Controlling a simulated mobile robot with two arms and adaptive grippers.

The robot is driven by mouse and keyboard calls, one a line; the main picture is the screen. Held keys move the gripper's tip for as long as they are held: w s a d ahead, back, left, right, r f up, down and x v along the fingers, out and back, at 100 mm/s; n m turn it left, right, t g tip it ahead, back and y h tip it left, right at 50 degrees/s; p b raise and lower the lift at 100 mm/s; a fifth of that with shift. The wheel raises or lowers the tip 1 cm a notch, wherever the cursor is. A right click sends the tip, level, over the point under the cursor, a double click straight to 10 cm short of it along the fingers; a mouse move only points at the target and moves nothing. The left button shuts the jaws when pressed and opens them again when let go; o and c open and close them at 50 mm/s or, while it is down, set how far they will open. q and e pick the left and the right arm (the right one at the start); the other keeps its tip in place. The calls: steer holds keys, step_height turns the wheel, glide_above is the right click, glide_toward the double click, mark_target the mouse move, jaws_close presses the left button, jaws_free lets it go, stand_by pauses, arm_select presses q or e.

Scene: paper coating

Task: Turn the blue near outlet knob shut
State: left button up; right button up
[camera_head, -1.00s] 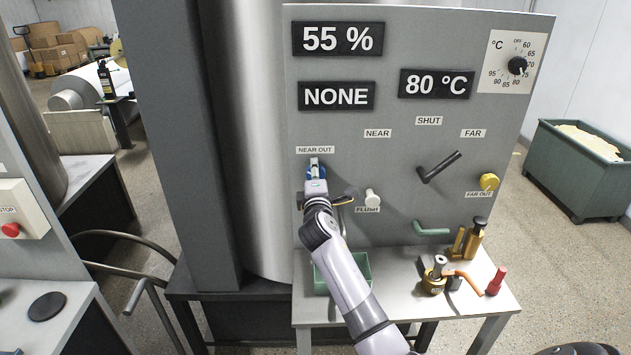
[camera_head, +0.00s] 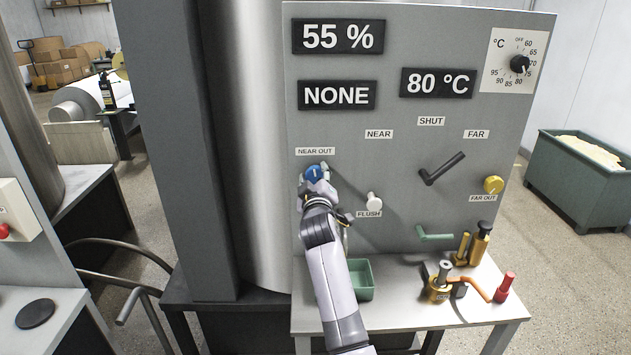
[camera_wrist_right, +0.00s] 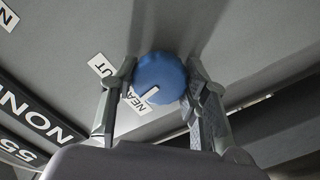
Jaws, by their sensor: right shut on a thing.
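The blue near outlet knob (camera_head: 314,172) sits on the grey panel (camera_head: 400,160) just below the NEAR OUT label (camera_head: 315,151). A white mark shows on its face, and in the head view the mark stands about upright. My right gripper (camera_head: 318,180) is at the knob. In the right wrist view the blue knob (camera_wrist_right: 160,78) lies between the two fingers of my right gripper (camera_wrist_right: 160,92), which is shut on it. The wrist hides part of the knob's lower side in the head view. My left gripper is not in view.
A white FLUSH knob (camera_head: 374,202) is close on the right. Further right are a dark lever (camera_head: 442,168), a yellow FAR OUT knob (camera_head: 494,185) and a green handle (camera_head: 435,235). A green tray (camera_head: 360,280) and brass fittings (camera_head: 438,288) stand on the shelf below.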

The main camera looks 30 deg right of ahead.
steer(key=shift+f+m, duration=0.15)
steer(key=shift+m, duration=0.75)
steer(key=o, duration=1.2)
steer(key=v, duration=0.7)
steer(key=shift+s+a, duration=0.2)
